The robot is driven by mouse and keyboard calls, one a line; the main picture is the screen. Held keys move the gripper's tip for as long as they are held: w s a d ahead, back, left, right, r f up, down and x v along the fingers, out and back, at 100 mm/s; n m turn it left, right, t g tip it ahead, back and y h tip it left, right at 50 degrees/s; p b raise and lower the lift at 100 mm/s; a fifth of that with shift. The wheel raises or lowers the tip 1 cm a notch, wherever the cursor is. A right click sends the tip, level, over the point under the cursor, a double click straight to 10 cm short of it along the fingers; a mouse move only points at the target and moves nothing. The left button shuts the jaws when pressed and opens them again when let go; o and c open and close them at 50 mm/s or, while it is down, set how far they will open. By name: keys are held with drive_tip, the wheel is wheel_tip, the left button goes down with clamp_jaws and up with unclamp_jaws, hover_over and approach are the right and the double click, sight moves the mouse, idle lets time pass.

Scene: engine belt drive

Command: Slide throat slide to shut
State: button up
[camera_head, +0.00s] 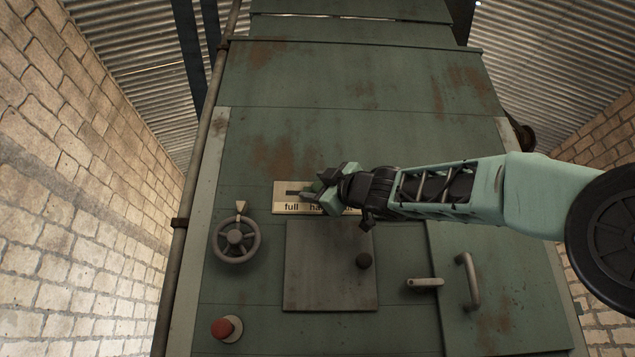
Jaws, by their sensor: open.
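The throat slide's cream label plate (281,198) is on the front of the green machine casing, with a dark horizontal slot. Its lettering reads "full" at the left and "ha" near the middle; the rest is mostly covered. My gripper (316,195) is in front of the plate's middle and right part, reaching in from the right. Its jaws are open. The slide's handle cannot be made out clearly, and whether a finger touches it cannot be told.
A handwheel (236,240) is at the left, with a red button (223,328) beneath. A door (505,300) with a handle (467,281) and lever (425,284) is at lower right.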

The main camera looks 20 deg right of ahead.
clamp_jaws()
drive_tip(key=s+d, duration=0.1)
drive_tip(key=d, duration=0.5)
drive_tip(key=shift+s, duration=0.25)
drive_tip(key=shift+c, duration=0.5)
unclamp_jaws()
drive_tip(key=shift+d, duration=0.1)
drive_tip(key=shift+o, duration=0.5)
drive_tip(key=shift+d, duration=0.15)
drive_tip(key=shift+s+f, duration=0.1)
